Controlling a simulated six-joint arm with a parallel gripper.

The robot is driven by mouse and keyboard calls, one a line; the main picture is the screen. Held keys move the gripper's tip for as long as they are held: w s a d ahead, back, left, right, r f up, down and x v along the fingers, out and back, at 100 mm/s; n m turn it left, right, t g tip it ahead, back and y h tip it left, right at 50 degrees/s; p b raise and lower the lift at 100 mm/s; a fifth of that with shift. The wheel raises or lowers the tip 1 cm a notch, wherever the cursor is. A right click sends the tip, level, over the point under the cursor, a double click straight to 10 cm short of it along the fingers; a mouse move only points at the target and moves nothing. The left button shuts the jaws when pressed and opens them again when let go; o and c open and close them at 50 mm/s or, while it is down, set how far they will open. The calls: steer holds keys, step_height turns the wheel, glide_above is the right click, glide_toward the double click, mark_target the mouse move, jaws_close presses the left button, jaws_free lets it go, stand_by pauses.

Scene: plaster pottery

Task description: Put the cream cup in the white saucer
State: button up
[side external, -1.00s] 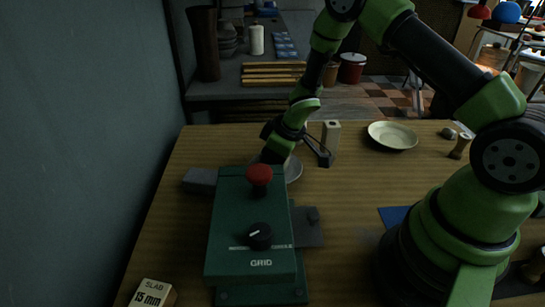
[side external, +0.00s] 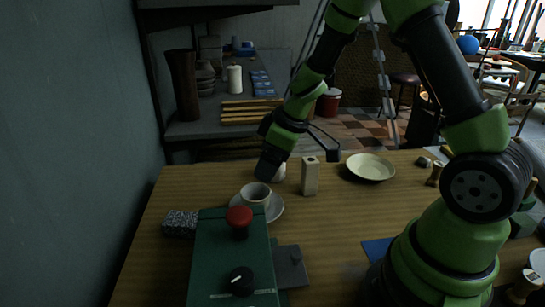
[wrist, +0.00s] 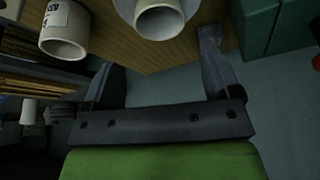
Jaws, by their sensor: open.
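The cream cup (side external: 256,194) stands upright in the white saucer (side external: 275,211), behind the green box. In the wrist view the cup (wrist: 160,20) sits in the saucer (wrist: 125,8) at the top edge, which cuts both off. My gripper (side external: 267,168) is above and behind the cup, apart from it. In the wrist view its two fingers (wrist: 160,70) are spread with nothing between them.
A second pale cup (wrist: 65,30) with a dark mark stands close by; a pale object (side external: 279,173) shows partly behind my gripper. A beige block (side external: 310,176), a cream dish (side external: 371,168) and a green box (side external: 232,255) with a red knob stand around.

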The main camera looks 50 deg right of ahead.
step_height(320, 180, up, 16)
steer(key=s+d+r+m+t+h, duration=0.1)
steer(key=s+d+m+t+h, duration=0.15)
steer(key=m+t+h, duration=0.3)
steer(key=s+a+m+g+y, duration=0.1)
steer(key=s+a+y, duration=0.1)
steer(key=s+a, duration=0.3)
steer(key=s+a+r+m+g+y, duration=0.1)
steer(key=s+a, duration=0.4)
steer(key=s, duration=0.6)
steer(key=m+y, duration=0.1)
steer(key=y, duration=0.1)
steer(key=shift+y, duration=0.35)
